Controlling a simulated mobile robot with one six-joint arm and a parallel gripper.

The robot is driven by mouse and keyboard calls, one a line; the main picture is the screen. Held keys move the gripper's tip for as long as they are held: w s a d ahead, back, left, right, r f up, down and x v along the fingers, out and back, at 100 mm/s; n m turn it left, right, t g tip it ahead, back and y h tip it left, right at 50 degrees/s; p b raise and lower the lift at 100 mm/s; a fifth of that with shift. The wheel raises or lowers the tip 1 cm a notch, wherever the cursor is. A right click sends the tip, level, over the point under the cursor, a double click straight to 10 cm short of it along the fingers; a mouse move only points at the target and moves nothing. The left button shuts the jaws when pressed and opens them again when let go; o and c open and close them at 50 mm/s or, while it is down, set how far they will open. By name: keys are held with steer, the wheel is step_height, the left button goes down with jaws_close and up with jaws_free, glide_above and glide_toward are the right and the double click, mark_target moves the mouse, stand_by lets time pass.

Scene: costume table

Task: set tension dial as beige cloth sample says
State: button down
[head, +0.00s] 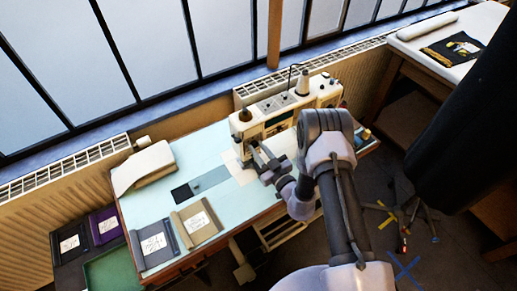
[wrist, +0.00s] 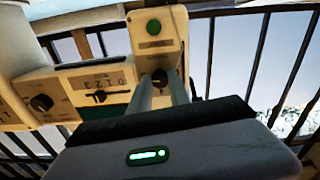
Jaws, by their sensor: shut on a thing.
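The cream sewing machine (head: 275,122) stands at the back of the pale blue table. In the wrist view, my gripper (wrist: 160,84) is shut on a small dark dial (wrist: 159,75) on the machine's front, below a green round button (wrist: 153,27). The fingers hide part of the dial, and its setting cannot be read. In the head view, my gripper (head: 255,151) is at the machine's left end. The beige cloth sample (head: 207,235) lies at the table's front, with a white card whose marks are too small to read.
A dark grey sample (head: 143,242) lies left of the beige one, and a purple sample (head: 96,237) lies lower left. In the wrist view, a numbered scale with a dark lever (wrist: 98,96) and another black knob (wrist: 41,102) are left of my fingers.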

steer(key=shift+m, duration=0.4)
stand_by(0.3)
steer(key=c, duration=1.2)
jaws_free()
steer(key=p+v, duration=0.1)
steer(key=v, duration=1.6)
steer(key=shift+s+d+p, duration=0.2)
steer(key=shift+p, duration=0.2)
